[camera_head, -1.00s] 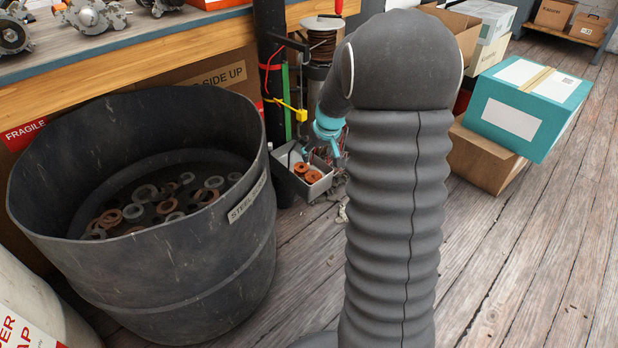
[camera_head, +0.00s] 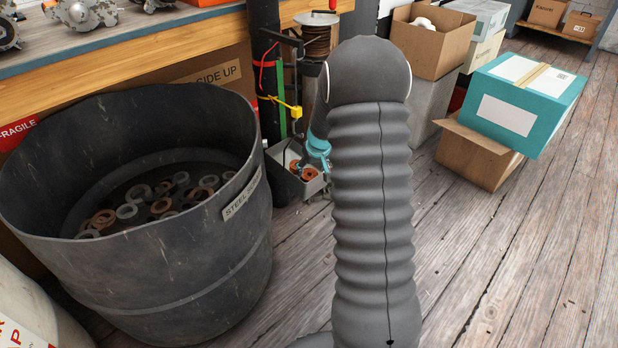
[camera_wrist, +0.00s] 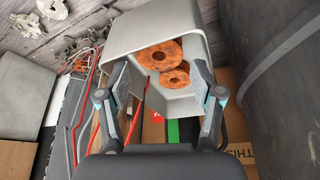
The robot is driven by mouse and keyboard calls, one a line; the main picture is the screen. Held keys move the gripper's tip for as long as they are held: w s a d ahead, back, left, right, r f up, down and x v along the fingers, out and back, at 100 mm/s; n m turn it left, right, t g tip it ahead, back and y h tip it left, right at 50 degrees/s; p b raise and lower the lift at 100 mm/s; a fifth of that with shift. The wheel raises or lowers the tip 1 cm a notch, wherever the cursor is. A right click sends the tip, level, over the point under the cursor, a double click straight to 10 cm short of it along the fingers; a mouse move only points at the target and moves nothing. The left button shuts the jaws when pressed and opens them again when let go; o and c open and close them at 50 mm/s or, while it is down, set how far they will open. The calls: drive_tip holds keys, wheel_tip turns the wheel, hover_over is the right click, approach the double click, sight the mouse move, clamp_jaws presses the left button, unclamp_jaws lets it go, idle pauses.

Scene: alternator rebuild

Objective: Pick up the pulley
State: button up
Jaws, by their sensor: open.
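No part is clearly recognisable as the pulley. Two rusty orange rings with centre holes, a larger one (camera_wrist: 160,56) and a smaller one (camera_wrist: 175,77), lie in a small grey bin (camera_wrist: 134,35) in the wrist view. My gripper (camera_wrist: 162,80) is open and empty there, its fingers on either side of the bin's near part; contact cannot be told. In the head view my gripper (camera_head: 318,150) is over the small bin (camera_head: 283,183), partly hidden behind my arm. Orange rings (camera_head: 303,173) show below it.
A large dark drum (camera_head: 170,270) holding several rings stands left of the small bin. A dark post (camera_head: 266,60) and workbench (camera_head: 150,57) are behind. Metal scraps (camera_wrist: 52,8) lie on the floor. Boxes (camera_head: 525,105) stand right; floor at the front right is clear.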

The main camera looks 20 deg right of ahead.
sight(309, 174)
drive_tip(key=x, duration=0.4)
drive_tip(key=shift+f, duration=0.15)
drive_tip(key=c, duration=1)
drive_tip(key=shift+o, duration=0.2)
